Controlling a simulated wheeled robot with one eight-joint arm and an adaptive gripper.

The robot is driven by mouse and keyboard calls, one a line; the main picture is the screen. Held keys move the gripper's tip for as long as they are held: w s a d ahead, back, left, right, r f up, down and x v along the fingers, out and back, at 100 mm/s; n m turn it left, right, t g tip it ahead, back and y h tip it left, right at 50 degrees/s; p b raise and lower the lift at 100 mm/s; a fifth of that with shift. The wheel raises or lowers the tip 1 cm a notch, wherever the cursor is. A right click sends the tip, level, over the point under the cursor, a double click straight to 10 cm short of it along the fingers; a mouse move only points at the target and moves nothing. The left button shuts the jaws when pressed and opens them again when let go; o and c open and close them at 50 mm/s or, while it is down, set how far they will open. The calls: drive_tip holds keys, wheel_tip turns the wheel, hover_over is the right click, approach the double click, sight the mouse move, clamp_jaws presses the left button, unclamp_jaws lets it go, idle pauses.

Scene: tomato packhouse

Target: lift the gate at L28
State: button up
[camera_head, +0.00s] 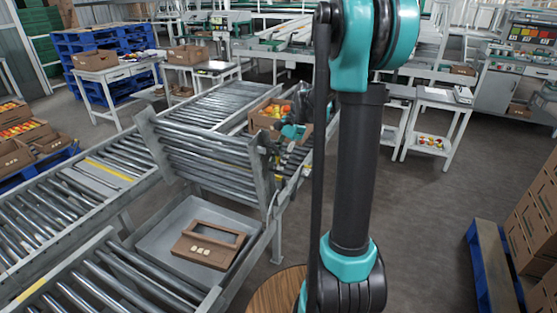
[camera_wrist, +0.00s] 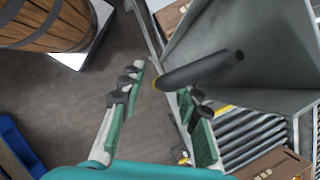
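The gate (camera_head: 205,155) is a hinged section of grey rollers in the conveyor line. It stands tilted steeply up in the head view, with a gap below it. My gripper (camera_head: 290,132) is at the gate's right side. In the wrist view my gripper (camera_wrist: 160,100) has its fingers spread apart. A dark cylindrical bar (camera_wrist: 200,70), seemingly the gate's handle, passes close to the right finger, its rounded end between and beyond the fingertips. I cannot tell whether they touch. No L28 label is readable.
A grey tray (camera_head: 160,243) under the gate holds a brown carton (camera_head: 207,246). A filled carton (camera_head: 268,118) sits on the conveyor behind my gripper. A wooden barrel (camera_wrist: 45,22) stands nearby. A blue pallet (camera_head: 493,265) with stacked boxes is at right. Floor between is clear.

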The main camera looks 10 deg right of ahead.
clamp_jaws()
idle(0.3)
drive_tip(key=s+a+f+t+h, duration=0.1)
drive_tip(key=s+a+f, duration=0.1)
drive_tip(key=s+a, duration=0.1)
drive_tip(key=shift+s+a, duration=0.15)
drive_tip(key=shift+s, duration=0.65)
drive_tip(key=shift+f, duration=0.1)
